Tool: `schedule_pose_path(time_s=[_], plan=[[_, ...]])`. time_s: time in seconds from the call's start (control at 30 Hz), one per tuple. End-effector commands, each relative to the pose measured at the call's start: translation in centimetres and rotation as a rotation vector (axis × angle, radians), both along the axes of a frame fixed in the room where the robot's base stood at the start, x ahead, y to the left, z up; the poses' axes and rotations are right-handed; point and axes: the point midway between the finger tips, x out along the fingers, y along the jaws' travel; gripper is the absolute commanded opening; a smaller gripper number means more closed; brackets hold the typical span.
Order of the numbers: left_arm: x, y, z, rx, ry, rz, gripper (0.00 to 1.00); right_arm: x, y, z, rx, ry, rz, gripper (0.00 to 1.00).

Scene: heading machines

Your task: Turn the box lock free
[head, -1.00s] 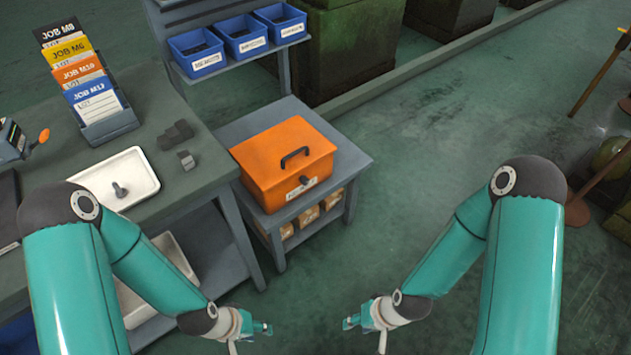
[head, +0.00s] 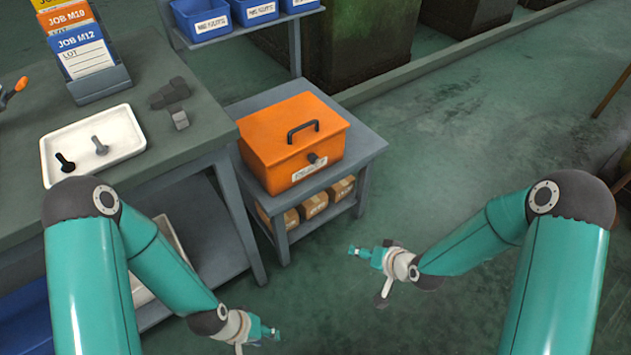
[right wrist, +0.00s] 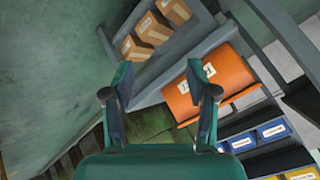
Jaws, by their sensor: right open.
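The orange box (head: 290,138) stands closed on a small grey stand, with a black handle on its lid. Its lock (head: 316,160) is a dark round knob on the front, above a white label. The box (right wrist: 222,82) also shows in the right wrist view, tilted, beyond the fingers. My right gripper (head: 360,252) is in front of the stand, to the lower right of the box and apart from it. In the right wrist view its fingers (right wrist: 158,75) are spread and empty. My left gripper (head: 270,333) is low in front of the stand, too small to tell its jaws.
The grey stand (head: 362,150) has several cartons (head: 313,205) on its lower shelf. The floor right of the stand is clear.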

Motion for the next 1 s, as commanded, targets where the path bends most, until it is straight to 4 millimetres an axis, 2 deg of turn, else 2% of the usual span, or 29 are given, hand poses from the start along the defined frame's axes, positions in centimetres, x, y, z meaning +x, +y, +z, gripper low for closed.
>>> schedule_pose_path(time_s=[0.03,0.2,0.3,0.4,0.5,0.6,0.7,1.0], plan=[[0.0,0.0,-4.2,0.0,0.0,0.0,0.4,2.3,0.0,-2.5,0.015,-0.077,0.0,0.58],[0.0,0.0,-10.8,0.0,0.0,0.0,0.4,8.7,0.4,-2.6,0.082,-0.32,0.014,0.58],[0.0,0.0,-14.7,0.0,-0.001,0.0,0.4,11.7,0.7,-2.2,0.127,-0.456,0.036,0.58],[0.0,0.0,-18.2,0.0,0.0,0.0,0.4,13.8,1.2,-1.4,0.171,-0.578,0.067,0.58],[0.0,0.0,-21.0,0.0,-0.001,0.0,0.4,15.1,1.6,-0.5,0.211,-0.678,0.104,0.58],[0.0,0.0,-23.0,0.0,-0.001,0.0,0.4,15.8,1.9,0.5,0.243,-0.752,0.136,0.58],[0.0,0.0,-24.2,0.0,-0.001,0.0,0.4,16.2,2.1,1.2,0.263,-0.798,0.16,0.58],[0.0,0.0,-24.9,0.0,-0.001,0.0,0.4,17.5,3.4,2.1,0.279,-0.83,0.182,0.58]])
